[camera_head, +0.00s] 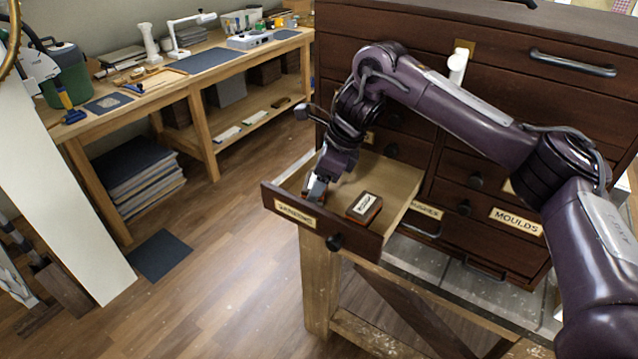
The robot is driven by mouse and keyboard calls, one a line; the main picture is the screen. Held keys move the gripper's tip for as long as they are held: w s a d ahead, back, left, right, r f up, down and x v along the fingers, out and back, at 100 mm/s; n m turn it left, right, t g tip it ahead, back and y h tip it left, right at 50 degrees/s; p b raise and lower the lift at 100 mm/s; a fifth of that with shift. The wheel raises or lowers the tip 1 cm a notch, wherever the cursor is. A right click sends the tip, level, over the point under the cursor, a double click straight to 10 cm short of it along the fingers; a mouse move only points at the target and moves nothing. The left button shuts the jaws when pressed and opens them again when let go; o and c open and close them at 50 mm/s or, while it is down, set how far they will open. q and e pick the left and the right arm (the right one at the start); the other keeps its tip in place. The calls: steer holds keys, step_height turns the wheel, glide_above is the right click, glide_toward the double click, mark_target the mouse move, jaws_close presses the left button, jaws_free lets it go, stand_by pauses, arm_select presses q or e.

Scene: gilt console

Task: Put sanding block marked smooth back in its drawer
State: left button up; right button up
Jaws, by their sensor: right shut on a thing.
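The open drawer (278,209) juts from the dark wooden cabinet, and its front label appears to read SANDING. One sanding block (364,207) with a white label lies on the drawer floor, right of my gripper; its word is too small to read. My right gripper (316,191) reaches down into the drawer's left front corner, shut on a small reddish-brown block that is mostly hidden by the fingers. I cannot read any marking on it or tell whether it touches the drawer floor. My left gripper is not in view.
The dark cabinet (490,110) has other closed drawers, one labelled MOULDS (516,221), with knobs and handles. It stands on a wooden bench (318,285). A workbench (190,85) with tools stands at the left. The floor between is mostly clear, with a dark mat (160,255).

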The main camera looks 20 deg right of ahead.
steer(key=shift+w+f, duration=0.1)
steer(key=shift+f, duration=0.35)
steer(key=o, duration=0.8)
steer(key=shift+o, duration=0.8)
arm_select(q)
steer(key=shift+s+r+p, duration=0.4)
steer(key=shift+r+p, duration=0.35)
steer(key=shift+p, duration=0.1)
arm_select(e)
steer(key=v, duration=1.2)
